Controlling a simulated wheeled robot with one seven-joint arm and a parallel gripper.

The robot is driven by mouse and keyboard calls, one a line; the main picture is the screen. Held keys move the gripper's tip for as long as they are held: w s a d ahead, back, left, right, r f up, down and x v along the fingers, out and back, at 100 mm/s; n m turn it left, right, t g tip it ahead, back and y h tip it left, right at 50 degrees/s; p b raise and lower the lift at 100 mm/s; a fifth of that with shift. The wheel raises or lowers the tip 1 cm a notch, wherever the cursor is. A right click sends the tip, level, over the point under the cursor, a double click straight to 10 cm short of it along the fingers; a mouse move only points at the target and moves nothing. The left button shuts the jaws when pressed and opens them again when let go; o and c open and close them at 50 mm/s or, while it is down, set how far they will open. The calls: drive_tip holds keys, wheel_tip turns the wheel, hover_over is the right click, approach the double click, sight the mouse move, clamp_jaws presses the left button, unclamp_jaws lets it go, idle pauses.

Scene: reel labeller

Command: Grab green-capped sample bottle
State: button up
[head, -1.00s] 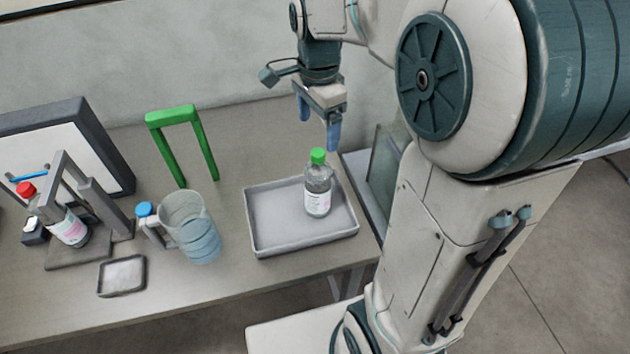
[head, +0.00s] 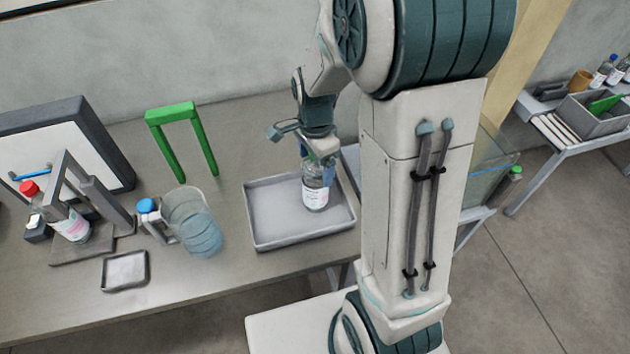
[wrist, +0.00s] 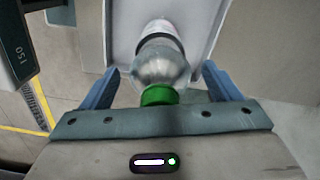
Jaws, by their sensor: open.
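The green-capped sample bottle (head: 315,193) stands upright in the grey tray (head: 272,243) in the head view. It is clear with a white label, and its cap is hidden there by my gripper. In the wrist view the bottle (wrist: 160,68) shows its green cap, close to the palm. My gripper (head: 316,172) is lowered over the bottle from above. In the wrist view my gripper (wrist: 160,88) is open, with one blue finger on each side of the bottle's upper part. Gaps show between the fingers and the bottle.
Left of the tray are a clear jug (head: 194,225), a small dish (head: 125,270), a green frame (head: 181,143) and a stand holding a red-capped bottle (head: 72,226). A glass panel (head: 490,165) stands right of my arm. The rest of the tray is bare.

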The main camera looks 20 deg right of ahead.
clamp_jaws()
drive_tip(key=shift+r, duration=0.15)
